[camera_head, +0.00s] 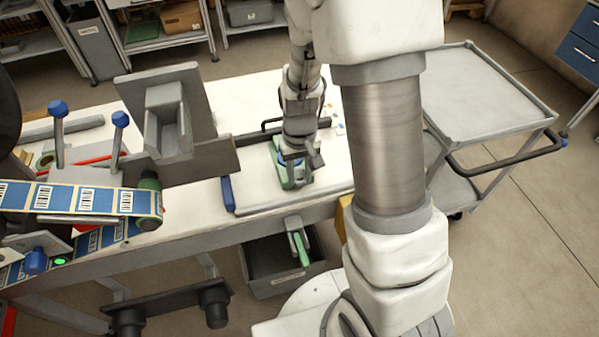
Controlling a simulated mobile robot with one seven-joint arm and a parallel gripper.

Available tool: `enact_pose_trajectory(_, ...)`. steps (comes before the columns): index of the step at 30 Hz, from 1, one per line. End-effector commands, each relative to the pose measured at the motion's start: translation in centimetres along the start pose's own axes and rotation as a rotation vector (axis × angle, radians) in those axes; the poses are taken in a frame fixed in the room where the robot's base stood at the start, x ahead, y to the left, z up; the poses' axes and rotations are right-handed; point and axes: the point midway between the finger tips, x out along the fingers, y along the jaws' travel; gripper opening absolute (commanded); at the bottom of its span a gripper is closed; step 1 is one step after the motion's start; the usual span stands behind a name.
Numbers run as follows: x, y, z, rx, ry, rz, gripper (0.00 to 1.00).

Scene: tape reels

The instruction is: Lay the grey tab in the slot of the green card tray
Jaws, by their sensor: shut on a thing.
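The green card tray (277,150) lies on the white bench top near its front edge, partly hidden under my gripper. My gripper (300,162) points down, low over the tray. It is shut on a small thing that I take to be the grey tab. The fingers and wrist hide most of it, and I cannot tell whether it touches the slot. A grey part with a blue spot shows at the tray, just below the fingers.
A labelling machine with blue-and-white label tape (85,200) stands at the left. A blue bar (228,194) lies left of the tray. A grey bin (270,283) holding a green-and-grey tool sits below the bench. An empty grey cart (485,95) stands at the right.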

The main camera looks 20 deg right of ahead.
Motion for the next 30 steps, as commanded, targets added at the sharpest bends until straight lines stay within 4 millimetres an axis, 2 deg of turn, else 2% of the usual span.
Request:
enact_pose_trajectory(2, 0.1, 0.0, 0.0, 0.000, -0.001, 0.000, 0.00)
enact_pose_trajectory(3, 0.1, 0.0, 0.0, 0.000, -0.001, 0.000, 0.41)
enact_pose_trajectory(7, 0.1, 0.0, 0.1, 0.000, -0.002, 0.000, 0.64)
enact_pose_trajectory(15, 0.1, 0.0, 0.1, 0.000, -0.003, 0.000, 0.65)
enact_pose_trajectory(20, -1.0, 0.0, 0.1, -0.001, -0.003, 0.000, 0.65)
enact_pose_trajectory(23, -2.6, -0.1, -0.1, -0.001, 0.003, 0.000, 0.65)
enact_pose_trajectory(30, -8.3, 0.0, -0.1, 0.000, 0.004, 0.000, 0.65)
